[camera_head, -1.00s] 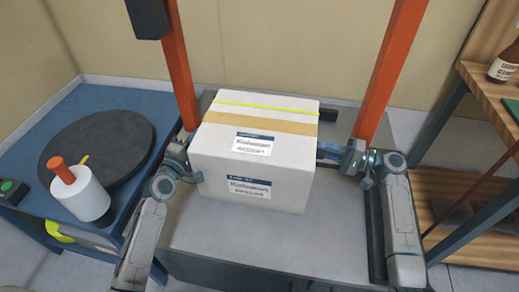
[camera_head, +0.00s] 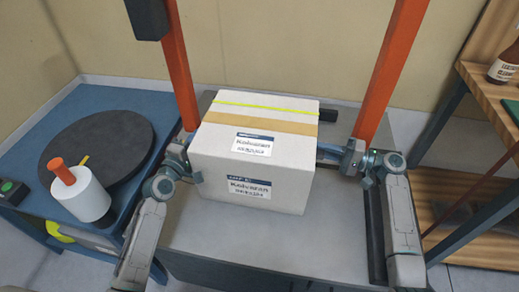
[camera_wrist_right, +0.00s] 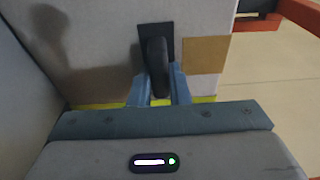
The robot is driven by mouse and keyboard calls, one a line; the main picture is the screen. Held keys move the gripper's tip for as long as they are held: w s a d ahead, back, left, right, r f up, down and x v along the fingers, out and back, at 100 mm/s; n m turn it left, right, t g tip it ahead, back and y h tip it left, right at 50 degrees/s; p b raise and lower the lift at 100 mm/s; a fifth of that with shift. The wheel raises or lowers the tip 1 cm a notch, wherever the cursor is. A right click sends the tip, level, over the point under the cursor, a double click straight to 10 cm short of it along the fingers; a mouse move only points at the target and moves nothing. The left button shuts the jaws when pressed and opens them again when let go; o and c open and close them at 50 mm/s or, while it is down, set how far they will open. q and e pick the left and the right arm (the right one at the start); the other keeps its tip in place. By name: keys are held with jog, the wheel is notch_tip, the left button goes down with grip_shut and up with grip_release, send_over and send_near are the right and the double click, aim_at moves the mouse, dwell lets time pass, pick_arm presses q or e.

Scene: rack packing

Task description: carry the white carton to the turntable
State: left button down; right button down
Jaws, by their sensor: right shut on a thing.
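The white carton (camera_head: 250,160), with tan and yellow bands across its top and two printed labels, is upright over the grey surface between my arms. I cannot tell whether its base touches the surface. My right gripper (camera_head: 325,152) is at the carton's right side. In the right wrist view, its fingers (camera_wrist_right: 158,92) are shut on a black handle (camera_wrist_right: 157,65) on the carton's side. My left gripper (camera_head: 191,158) is at the carton's left side, its fingertips mostly hidden. The turntable (camera_head: 110,140) is a dark round disc on a blue table at the left.
A white cylinder with an orange top (camera_head: 80,195) stands at the turntable's near edge. Orange posts (camera_head: 383,75) rise behind the carton on both sides. A wooden shelf (camera_head: 490,90) with a bottle is at the right. Bare grey surface (camera_head: 270,235) lies in front of the carton.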

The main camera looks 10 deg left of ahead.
jog(key=shift+r+p, duration=2.15)
jog(key=shift+r, duration=0.4)
jog(key=shift+f, duration=0.1)
